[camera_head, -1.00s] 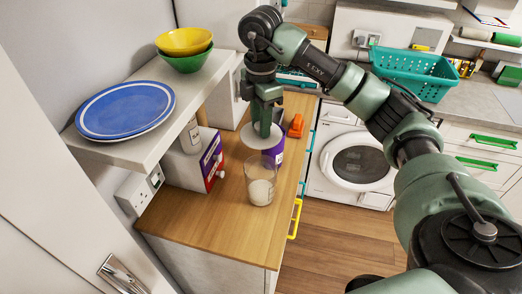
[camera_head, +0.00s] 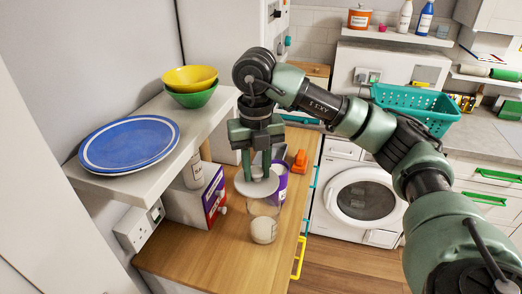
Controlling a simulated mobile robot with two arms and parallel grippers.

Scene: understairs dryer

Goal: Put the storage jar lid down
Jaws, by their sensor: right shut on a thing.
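The storage jar lid (camera_head: 242,186) is a flat white disc. My right gripper (camera_head: 256,174) points down and is shut on the lid from above. The lid is low over the wooden worktop, just behind a clear glass jar (camera_head: 263,228) with white contents at the bottom. A purple container (camera_head: 279,185) stands just right of the lid and is partly hidden by it and the gripper. Whether the lid touches the worktop is hard to tell. My left gripper is not in view.
The wooden worktop (camera_head: 195,252) is clear at the front left. An orange object (camera_head: 300,162) lies behind right. A shelf (camera_head: 205,122) with a blue plate (camera_head: 130,143) and bowls overhangs on the left.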

